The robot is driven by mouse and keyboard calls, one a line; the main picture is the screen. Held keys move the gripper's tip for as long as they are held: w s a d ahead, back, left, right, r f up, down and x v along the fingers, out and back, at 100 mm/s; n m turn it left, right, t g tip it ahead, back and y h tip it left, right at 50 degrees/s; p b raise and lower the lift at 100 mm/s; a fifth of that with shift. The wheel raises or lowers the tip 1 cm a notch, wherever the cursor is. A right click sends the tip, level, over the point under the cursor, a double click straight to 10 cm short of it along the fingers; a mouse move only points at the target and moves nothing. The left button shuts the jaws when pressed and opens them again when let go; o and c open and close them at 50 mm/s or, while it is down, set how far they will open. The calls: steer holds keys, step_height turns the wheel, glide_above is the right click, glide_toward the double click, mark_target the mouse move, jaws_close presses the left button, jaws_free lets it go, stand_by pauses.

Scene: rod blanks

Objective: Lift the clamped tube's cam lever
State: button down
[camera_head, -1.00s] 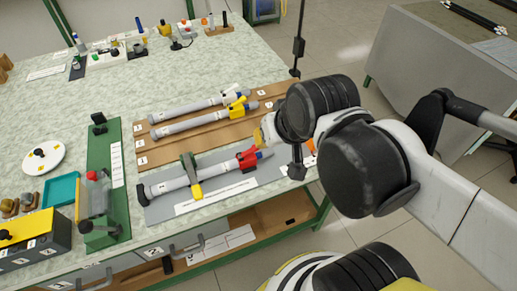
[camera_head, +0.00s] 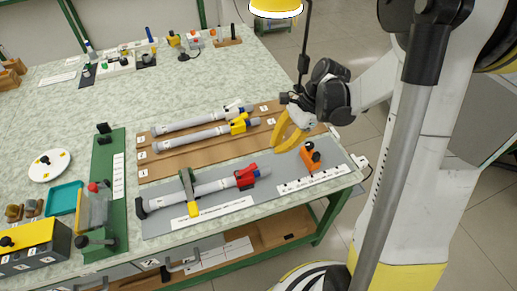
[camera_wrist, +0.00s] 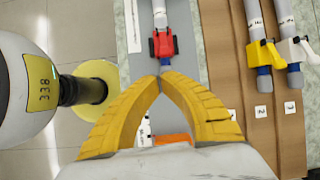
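The clamped tube (camera_head: 212,187) is a grey rod on the grey mat, held by a green clamp (camera_head: 187,181) with a yellow part. Its red cam lever piece (camera_head: 247,176) is at the tube's right end, with a blue tip beyond it. My gripper (camera_head: 276,150) has yellow curved fingers, above and to the right of the red piece, apart from it. In the wrist view, the fingertips (camera_wrist: 163,73) meet or nearly meet, with nothing held, just below the blue tip (camera_wrist: 165,61) and red lever piece (camera_wrist: 163,44) in the picture.
Two more tubes, with white (camera_head: 236,108) and yellow (camera_head: 239,123) levers, lie on the brown board behind. An orange block with a black knob (camera_head: 310,156) stands on the mat's right end. A green fixture (camera_head: 105,190) is at left.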

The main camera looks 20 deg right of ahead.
mark_target(263, 174)
steer(key=shift+d+f+m, duration=0.3)
steer(key=shift+f+m, duration=0.1)
steer(key=shift+f, duration=0.15)
steer(key=b+x, duration=0.4)
steer(key=x, duration=0.6)
steer(key=shift+s+a, duration=0.1)
steer(key=shift+a, duration=0.1)
steer(key=shift+r, duration=0.2)
steer(key=shift+r+h, duration=0.2)
steer(key=shift+h, duration=0.3)
steer(key=shift+p, duration=0.3)
